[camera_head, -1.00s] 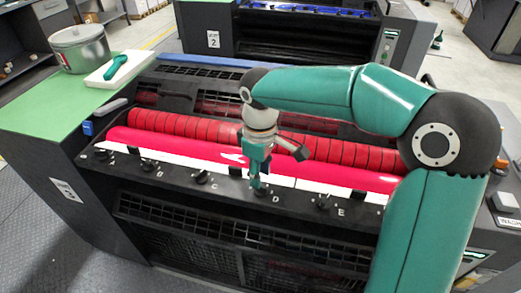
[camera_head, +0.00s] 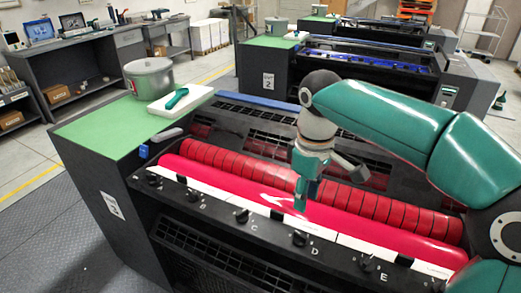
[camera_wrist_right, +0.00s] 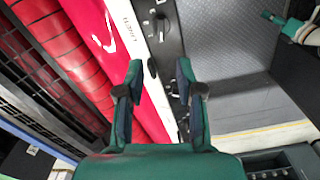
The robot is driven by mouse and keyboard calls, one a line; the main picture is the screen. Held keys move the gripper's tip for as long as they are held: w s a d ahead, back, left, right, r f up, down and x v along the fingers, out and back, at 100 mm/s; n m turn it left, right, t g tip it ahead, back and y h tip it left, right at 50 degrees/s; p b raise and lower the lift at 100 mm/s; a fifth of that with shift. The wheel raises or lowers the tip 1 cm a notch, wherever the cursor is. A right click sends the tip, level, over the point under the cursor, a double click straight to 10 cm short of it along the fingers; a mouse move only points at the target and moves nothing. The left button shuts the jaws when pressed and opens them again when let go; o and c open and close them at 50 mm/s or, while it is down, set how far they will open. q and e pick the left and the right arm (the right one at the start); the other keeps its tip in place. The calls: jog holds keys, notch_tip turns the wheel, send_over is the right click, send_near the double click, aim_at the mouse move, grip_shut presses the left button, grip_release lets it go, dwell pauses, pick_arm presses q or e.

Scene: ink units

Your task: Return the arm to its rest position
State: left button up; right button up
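My right arm (camera_head: 390,118) reaches in from the right over the front ink unit. My right gripper (camera_head: 300,205) points down above the red roller (camera_head: 385,235), apart from the black knob at D (camera_head: 299,239). In the right wrist view my right gripper (camera_wrist_right: 160,72) is open, with nothing between its two fingers. The knob row (camera_wrist_right: 165,40) shows beyond the fingertips there. A teal and white part (camera_wrist_right: 290,27) at the top right of that view looks like my left gripper; its fingers are too small to read. The left arm is outside the head view.
A tin (camera_head: 149,77) and a white tray (camera_head: 199,101) with a teal tool (camera_head: 177,98) stand on the green top (camera_head: 105,130) at left. Other ink units (camera_head: 345,75) stand behind. Grey floor (camera_head: 40,225) is free at left.

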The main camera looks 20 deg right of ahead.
jog(key=shift+f, duration=0.1)
jog(key=s+a+f+m+y, duration=0.1)
jog(key=s+a+f, duration=0.3)
jog(key=f, duration=1)
jog(key=s+a+f+m+y, duration=0.1)
jog(key=s+a+f+m, duration=0.3)
jog(key=f, duration=1)
jog(key=s+a+f+m+y, duration=0.2)
jog(key=s+a+f, duration=0.3)
jog(key=f, duration=0.9)
jog(key=shift+s+a+f+t, duration=0.3)
jog(key=shift+s+a, duration=0.1)
jog(key=shift+a, duration=0.45)
